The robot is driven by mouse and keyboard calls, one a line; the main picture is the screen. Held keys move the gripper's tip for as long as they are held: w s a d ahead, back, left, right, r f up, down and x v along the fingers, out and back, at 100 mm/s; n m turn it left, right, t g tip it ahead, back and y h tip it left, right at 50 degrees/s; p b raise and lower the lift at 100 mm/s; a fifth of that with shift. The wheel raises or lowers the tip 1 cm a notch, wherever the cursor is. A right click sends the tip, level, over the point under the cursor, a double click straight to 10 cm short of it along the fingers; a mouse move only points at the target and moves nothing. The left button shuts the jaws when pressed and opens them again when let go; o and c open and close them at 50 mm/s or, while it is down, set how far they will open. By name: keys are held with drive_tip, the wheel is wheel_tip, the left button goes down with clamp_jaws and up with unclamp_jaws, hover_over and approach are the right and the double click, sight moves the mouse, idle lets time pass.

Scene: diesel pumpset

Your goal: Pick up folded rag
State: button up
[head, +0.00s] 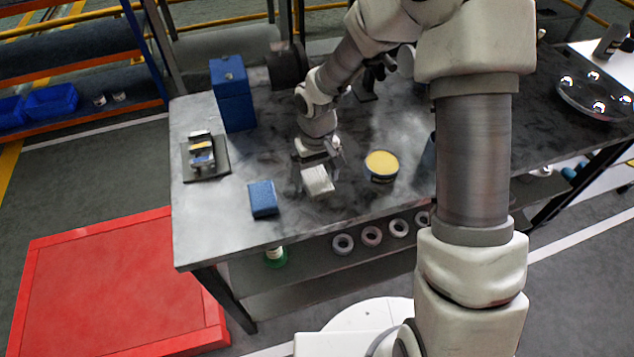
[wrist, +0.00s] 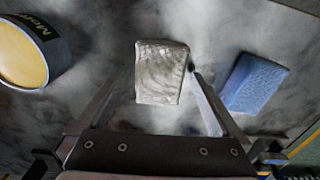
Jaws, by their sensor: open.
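The folded rag (head: 317,180) is a small whitish-grey block on the grey metal table. In the wrist view the rag (wrist: 161,72) shows fine grey streaks and lies ahead of the fingers, between their lines. My gripper (head: 318,165) is just above and behind the rag in the head view. In the wrist view my gripper (wrist: 155,88) has its two fingers spread wide, with nothing held. The right fingertip appears close beside the rag's right edge; I cannot tell whether it touches.
A blue block (head: 263,198) lies left of the rag and a tub with yellow contents (head: 381,165) stands right. A tall blue box (head: 232,93) and a small tray of items (head: 205,160) are further left. The table's front edge (head: 300,232) is near.

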sight(319, 179)
drive_tip(key=c, duration=1.2)
drive_tip(key=shift+c, duration=0.2)
drive_tip(key=shift+r, duration=0.15)
drive_tip(key=r, duration=0.4)
drive_tip(key=shift+d+r+p, duration=0.2)
drive_tip(key=shift+d+p, duration=0.05)
drive_tip(key=shift+p, duration=0.05)
drive_tip(key=s+d+r+p, duration=0.1)
drive_tip(key=s+d+r, duration=0.2)
drive_tip(key=d+r, duration=0.3)
drive_tip(key=d, duration=0.4)
drive_tip(key=shift+d+r, duration=0.2)
drive_tip(key=shift+d, duration=0.2)
